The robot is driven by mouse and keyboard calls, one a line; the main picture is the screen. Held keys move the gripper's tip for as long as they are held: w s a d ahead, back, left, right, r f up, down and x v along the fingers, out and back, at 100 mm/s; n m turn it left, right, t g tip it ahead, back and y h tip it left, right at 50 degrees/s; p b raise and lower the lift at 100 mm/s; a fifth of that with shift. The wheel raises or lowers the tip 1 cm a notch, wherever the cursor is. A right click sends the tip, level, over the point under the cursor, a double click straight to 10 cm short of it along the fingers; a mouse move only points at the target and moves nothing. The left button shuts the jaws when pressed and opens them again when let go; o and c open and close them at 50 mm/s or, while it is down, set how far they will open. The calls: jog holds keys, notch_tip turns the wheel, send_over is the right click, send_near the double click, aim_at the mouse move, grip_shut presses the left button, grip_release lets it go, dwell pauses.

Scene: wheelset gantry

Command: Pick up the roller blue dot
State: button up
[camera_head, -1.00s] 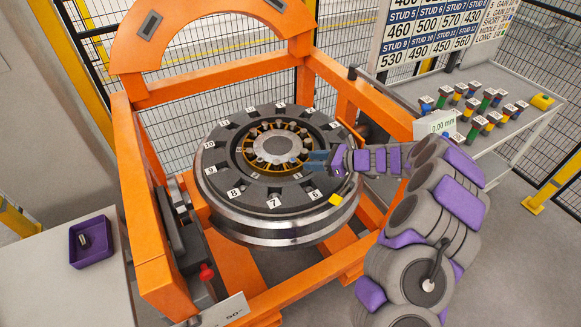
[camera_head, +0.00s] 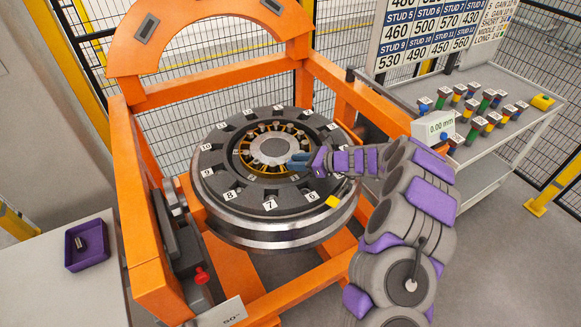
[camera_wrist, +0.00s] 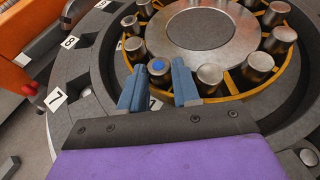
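The roller with the blue dot (camera_wrist: 159,69) is a metal cylinder in the yellow ring (camera_wrist: 234,83) of the wheelset hub, its dot facing up. In the wrist view it sits between and just ahead of the two blue fingers of my gripper (camera_wrist: 158,84). The fingers are apart, one on each side of the roller; I cannot tell whether either touches it. In the head view my gripper (camera_head: 299,162) reaches over the near right part of the hub, and the blue dot cannot be made out there.
Other plain rollers (camera_wrist: 210,77) stand close on both sides in the ring. The numbered wheel (camera_head: 272,221) sits inside an orange gantry frame (camera_head: 150,205). A purple tray (camera_head: 87,246) is on the left table; a shelf (camera_head: 500,140) with coloured studs is at right.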

jog(key=c, duration=0.3)
jog(key=shift+a, duration=0.45)
grip_shut()
